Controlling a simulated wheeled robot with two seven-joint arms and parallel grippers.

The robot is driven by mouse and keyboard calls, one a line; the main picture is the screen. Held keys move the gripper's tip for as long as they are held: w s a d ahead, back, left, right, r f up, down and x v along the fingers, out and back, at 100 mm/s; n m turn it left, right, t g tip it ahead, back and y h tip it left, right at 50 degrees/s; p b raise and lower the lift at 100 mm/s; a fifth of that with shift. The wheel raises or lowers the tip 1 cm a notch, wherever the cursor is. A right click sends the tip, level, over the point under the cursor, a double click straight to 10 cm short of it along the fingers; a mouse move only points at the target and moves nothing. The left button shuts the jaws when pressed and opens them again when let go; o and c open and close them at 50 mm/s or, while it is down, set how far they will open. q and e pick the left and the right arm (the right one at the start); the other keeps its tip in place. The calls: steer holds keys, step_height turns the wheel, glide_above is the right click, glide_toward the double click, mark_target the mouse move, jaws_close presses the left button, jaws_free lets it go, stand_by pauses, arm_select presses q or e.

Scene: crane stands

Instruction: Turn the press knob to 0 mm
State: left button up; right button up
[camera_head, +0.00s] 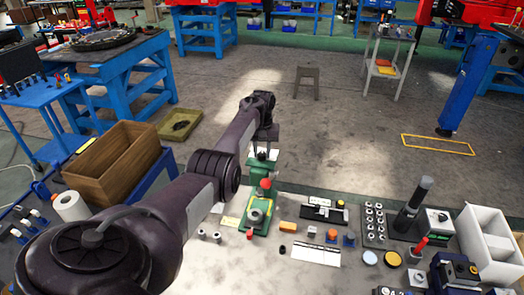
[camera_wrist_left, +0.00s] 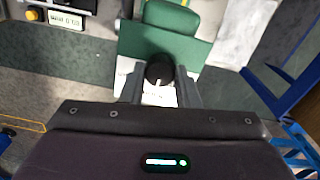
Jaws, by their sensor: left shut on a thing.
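The press knob (camera_wrist_left: 160,72) is a round black knob with a white pointer line, on the green press (camera_wrist_left: 165,45) in the left wrist view. My left gripper (camera_wrist_left: 158,92) has a finger on either side of the knob and is shut on it. In the head view my left gripper (camera_head: 264,145) reaches down at the far edge of the table, above a green part of the press (camera_head: 262,170). The knob is hidden there. A white label with large upside-down print (camera_wrist_left: 67,18) lies at the top left of the wrist view; I cannot read it surely.
A green device with a red top (camera_head: 258,212) stands nearer on the table. An orange block (camera_head: 289,227), a tray of small cylinders (camera_head: 374,222) and a white bin (camera_head: 485,238) are to the right. A brown box (camera_head: 113,160) stands left of my arm.

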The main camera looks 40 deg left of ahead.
arm_select(q)
steer(key=shift+n, duration=1.2)
steer(key=n, duration=0.2)
steer(key=shift+n, duration=0.4)
steer(key=n, duration=0.2)
steer(key=shift+n, duration=0.3)
steer(key=shift+n+b, duration=0.4)
steer(key=shift+n, duration=1.4)
steer(key=o, duration=1)
steer(key=shift+c, duration=0.2)
